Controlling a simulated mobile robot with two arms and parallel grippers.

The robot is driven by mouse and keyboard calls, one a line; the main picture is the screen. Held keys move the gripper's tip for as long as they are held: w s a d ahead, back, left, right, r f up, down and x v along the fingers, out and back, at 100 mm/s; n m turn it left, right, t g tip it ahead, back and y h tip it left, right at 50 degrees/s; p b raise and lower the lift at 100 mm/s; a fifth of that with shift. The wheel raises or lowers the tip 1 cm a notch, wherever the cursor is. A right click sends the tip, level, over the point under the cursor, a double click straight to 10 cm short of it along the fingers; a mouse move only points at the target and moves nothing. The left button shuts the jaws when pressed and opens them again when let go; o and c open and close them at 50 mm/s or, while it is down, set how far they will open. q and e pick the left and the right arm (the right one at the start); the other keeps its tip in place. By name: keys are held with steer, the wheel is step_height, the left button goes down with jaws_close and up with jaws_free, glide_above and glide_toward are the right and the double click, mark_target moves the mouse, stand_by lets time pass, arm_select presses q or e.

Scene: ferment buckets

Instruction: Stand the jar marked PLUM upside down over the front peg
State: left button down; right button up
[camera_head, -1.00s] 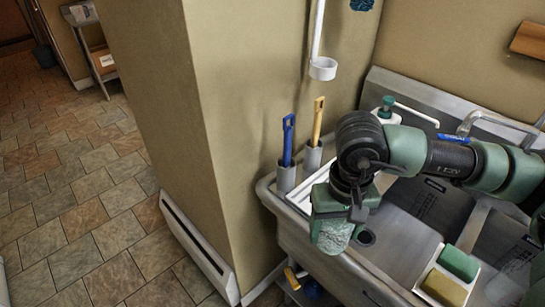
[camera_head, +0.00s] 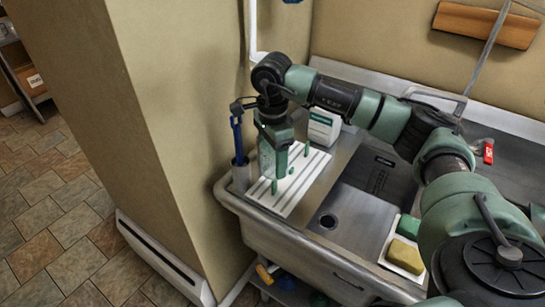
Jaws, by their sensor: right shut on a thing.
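My right gripper (camera_head: 274,134) points down over the left end of the sink and is shut on a pale greenish jar (camera_head: 266,160). No marking can be read on the jar from here. The jar is above a white grooved drainboard (camera_head: 308,178) with green pegs. The front peg (camera_head: 273,187) shows just below and beside the jar; another peg (camera_head: 306,149) stands behind and to the right. I cannot tell whether the jar touches a peg or which way its mouth faces. My left gripper is out of view.
A blue-handled brush stands in a holder (camera_head: 240,177) close left of the jar. A white carton (camera_head: 323,127) stands behind the drainboard. The sink basin (camera_head: 362,200) is clear near its drain. A tray holds a yellow sponge (camera_head: 405,257) and a green one. The wall is close on the left.

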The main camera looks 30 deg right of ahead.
mark_target(272, 182)
steer(key=shift+f+b, duration=2.9)
steer(key=shift+f, duration=1.3)
steer(key=shift+f+b, duration=0.5)
steer(key=o, duration=1.6)
steer(key=shift+o, duration=1.2)
steer(key=shift+r, duration=0.2)
